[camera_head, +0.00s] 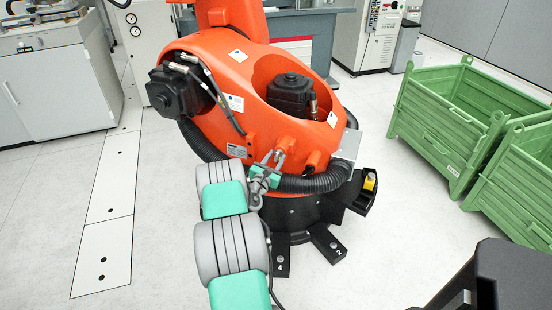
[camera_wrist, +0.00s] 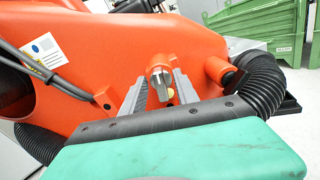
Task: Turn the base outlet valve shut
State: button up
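The valve (camera_wrist: 160,81) shows in the wrist view as a small dark grey handle on an orange stub, with a brass-coloured bit beside it. It sits on the lower body of a large orange robot arm (camera_wrist: 115,45). My gripper (camera_wrist: 160,78) has its two grey fingers apart, one on each side of the handle; I cannot tell whether either touches it. In the head view my gripper (camera_head: 275,160) reaches the lower front of the orange machine (camera_head: 225,90), and the valve is too small and covered to make out there.
A black corrugated hose (camera_head: 310,183) curves round the machine close to my gripper, and also at right in the wrist view (camera_wrist: 262,85). The black base has feet (camera_head: 327,243) on the floor. Green crates (camera_head: 440,140) stand at right. The pale floor at left is clear.

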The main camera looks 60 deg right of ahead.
jog(key=shift+d, duration=0.3)
jog(key=shift+w, duration=0.1)
jog(key=shift+c, duration=0.4)
grip_shut()
